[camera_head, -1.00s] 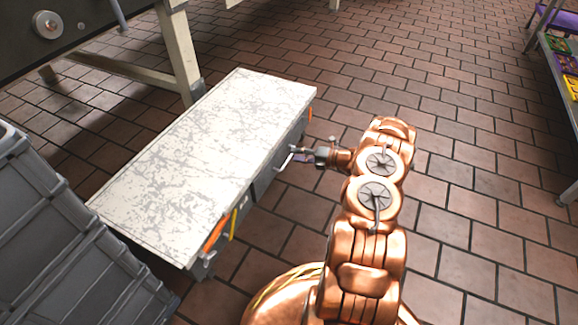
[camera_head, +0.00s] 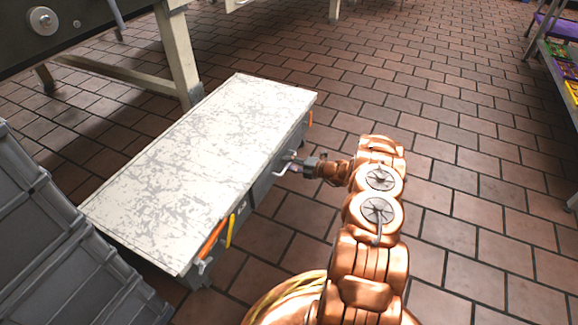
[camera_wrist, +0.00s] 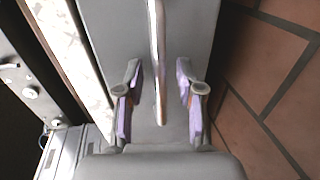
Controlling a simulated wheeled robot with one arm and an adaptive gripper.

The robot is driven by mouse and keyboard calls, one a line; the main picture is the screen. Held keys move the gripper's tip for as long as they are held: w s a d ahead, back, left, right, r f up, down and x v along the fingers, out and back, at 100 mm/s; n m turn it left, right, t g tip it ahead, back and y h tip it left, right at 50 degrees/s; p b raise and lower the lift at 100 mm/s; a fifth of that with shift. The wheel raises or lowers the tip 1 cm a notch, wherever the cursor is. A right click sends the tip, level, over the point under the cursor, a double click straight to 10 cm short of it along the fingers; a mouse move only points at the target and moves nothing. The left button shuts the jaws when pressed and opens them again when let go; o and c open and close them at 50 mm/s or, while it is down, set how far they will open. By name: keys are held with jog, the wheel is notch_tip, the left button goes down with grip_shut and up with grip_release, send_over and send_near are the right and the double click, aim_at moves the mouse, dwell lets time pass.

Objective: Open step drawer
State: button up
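The step (camera_head: 200,165) is a low grey bench with a white, scratched top, left of my arm in the head view. Its grey drawer front (camera_head: 264,184) faces my arm and looks closed, with no visible gap. A thin metal handle (camera_head: 284,170) stands out from the front. In the wrist view the handle (camera_wrist: 157,50) runs between the two purple-padded fingers of my gripper (camera_wrist: 158,98). The fingers are apart, with space on both sides of the bar. In the head view my gripper (camera_head: 300,166) is at the handle, its fingers small and partly hidden.
Orange (camera_head: 211,240) and yellow (camera_head: 231,230) strips mark the step's near end. A grey ribbed object (camera_head: 60,240) stands at the left, and a machine leg (camera_head: 178,55) behind the step. Tiled floor (camera_head: 460,170) is clear right of my arm. A shelf rack (camera_head: 560,60) stands far right.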

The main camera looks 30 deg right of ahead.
jog(key=shift+w, duration=0.1)
jog(key=shift+c, duration=0.4)
grip_shut()
